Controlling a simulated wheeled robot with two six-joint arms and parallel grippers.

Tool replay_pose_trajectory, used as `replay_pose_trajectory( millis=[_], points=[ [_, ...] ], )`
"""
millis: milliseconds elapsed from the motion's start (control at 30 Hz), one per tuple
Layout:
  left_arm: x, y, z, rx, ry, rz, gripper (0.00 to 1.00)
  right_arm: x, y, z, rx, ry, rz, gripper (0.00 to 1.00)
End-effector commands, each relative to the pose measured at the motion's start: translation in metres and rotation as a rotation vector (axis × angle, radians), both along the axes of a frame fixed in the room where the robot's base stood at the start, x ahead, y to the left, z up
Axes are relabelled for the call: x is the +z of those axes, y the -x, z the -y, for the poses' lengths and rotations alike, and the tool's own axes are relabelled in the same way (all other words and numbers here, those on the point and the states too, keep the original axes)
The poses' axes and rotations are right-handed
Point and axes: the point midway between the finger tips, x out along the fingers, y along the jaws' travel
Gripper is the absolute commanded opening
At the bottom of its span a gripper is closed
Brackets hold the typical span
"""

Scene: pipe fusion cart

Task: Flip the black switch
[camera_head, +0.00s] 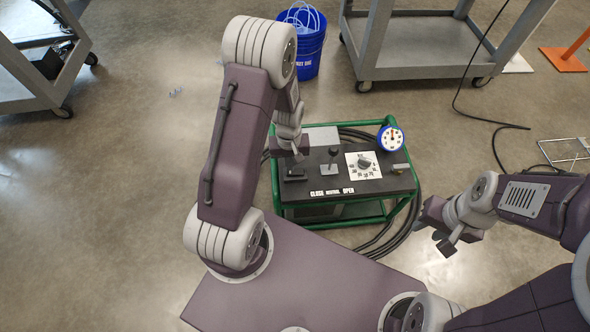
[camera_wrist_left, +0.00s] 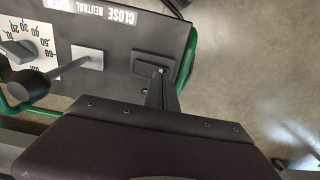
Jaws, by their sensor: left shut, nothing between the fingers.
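The black switch (camera_head: 293,176) is a small dark block on a rectangular plate at the left end of the cart's dark panel. It also shows in the left wrist view (camera_wrist_left: 147,66), near the panel's edge, partly covered by my fingers. My left gripper (camera_head: 300,154) is shut and empty, pointing down right over the switch. In the left wrist view its narrow fingertips (camera_wrist_left: 161,76) overlap the switch plate; I cannot tell whether they touch it. My right gripper (camera_head: 435,232) hangs to the right of the cart, away from the switch; its jaw opening is unclear.
The panel, in a green frame (camera_head: 345,218), also carries a lever (camera_head: 333,160), a white dial plate (camera_head: 363,166) and a blue-rimmed gauge (camera_head: 391,138). Black hoses loop around the cart. A blue bucket (camera_head: 308,55) and grey carts stand behind.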

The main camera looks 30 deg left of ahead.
Motion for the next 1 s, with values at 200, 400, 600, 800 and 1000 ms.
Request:
replay_pose_trajectory(
  millis=[200, 400, 600, 800, 1000],
  points=[
    [0.0, 0.0, 0.0, 0.0, 0.0, 0.0, 0.0, 0.0, 0.0, 0.0, 0.0, 0.0, 0.0, 0.36],
    [-0.002, 0.0, 0.0, 0.0, 0.0, 0.0, 0.0, -0.001, 0.0, 0.0, 0.0, 0.0, 0.0, 0.36],
    [-0.005, 0.0, 0.0, 0.0, 0.0, 0.0, 0.0, -0.003, 0.0, 0.0, 0.0, 0.0, 0.0, 0.36],
    [-0.008, 0.0, 0.0, 0.0, 0.0, 0.0, 0.0, -0.005, 0.0, 0.0, 0.0, 0.0, 0.0, 0.36],
    [-0.011, 0.0, 0.0, 0.0, 0.0, 0.0, 0.0, -0.007, 0.0, 0.0, 0.0, 0.0, 0.0, 0.36]
  ],
)
